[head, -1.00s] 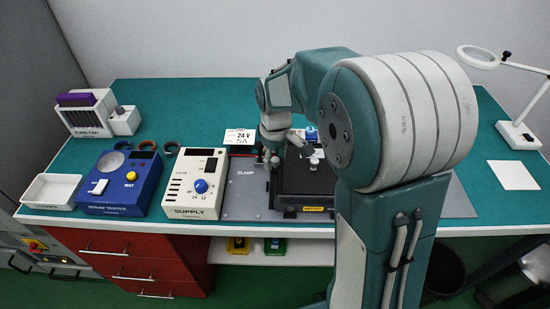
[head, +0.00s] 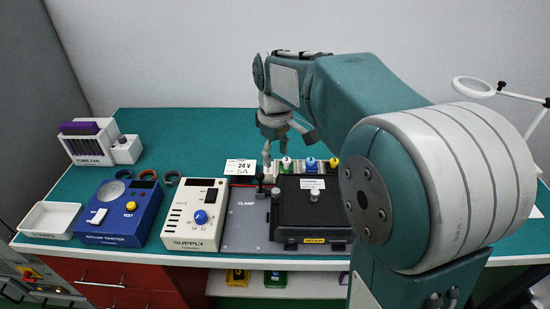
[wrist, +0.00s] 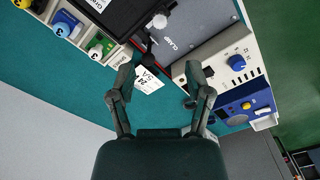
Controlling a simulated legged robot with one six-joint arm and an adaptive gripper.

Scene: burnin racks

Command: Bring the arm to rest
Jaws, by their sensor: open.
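My gripper (head: 280,147) hangs fingers-down above the back of the bench, near the row of coloured-top pieces. In the wrist view its two fingers (wrist: 162,85) are spread apart with nothing between them. Below and behind the fingers in that view lies the white card marked 24 V 5A (wrist: 148,80). My arm reaches in from the right and hides part of the bench's right side.
A black case (head: 300,213) stands on the grey clamp plate (head: 245,222). Green, blue and yellow-topped pieces (head: 310,164) stand behind it. A supply box (head: 195,214), a blue strap tester (head: 118,212), a white tray (head: 48,220) and a fuse rack (head: 88,142) stand left. A magnifier lamp (head: 473,87) is at right.

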